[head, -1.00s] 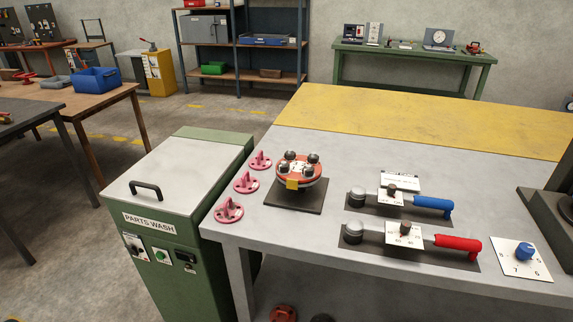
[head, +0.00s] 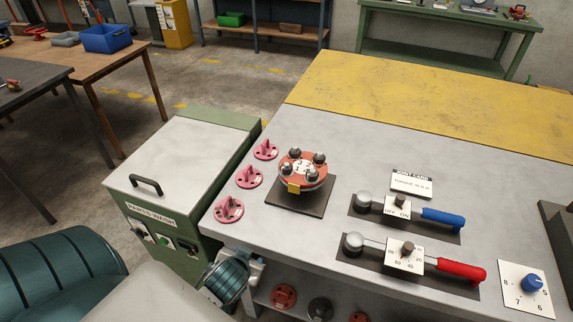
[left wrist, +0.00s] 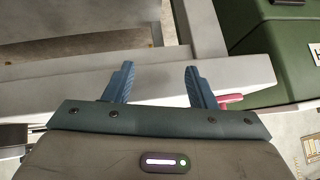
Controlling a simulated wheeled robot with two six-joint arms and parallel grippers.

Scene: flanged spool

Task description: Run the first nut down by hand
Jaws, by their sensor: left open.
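The flanged spool (head: 303,174) has an orange-red top flange with numbers on it and a yellow tag on its front edge. It stands on a dark square plate (head: 287,205) on the grey bench. Several dark nuts or stud ends, such as the front-left one (head: 286,171), stand around the flange; I cannot tell how far down any nut is. My left gripper shows in the left wrist view (left wrist: 158,66), its two blue fingers wide apart and empty, over the bench edge. In the head view my left arm is low, in front of the bench. My right gripper is not in view.
Pink flanged parts (head: 249,177) line the bench's left edge. A green parts washer (head: 185,160) stands left. The bench's yellow back is clear.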

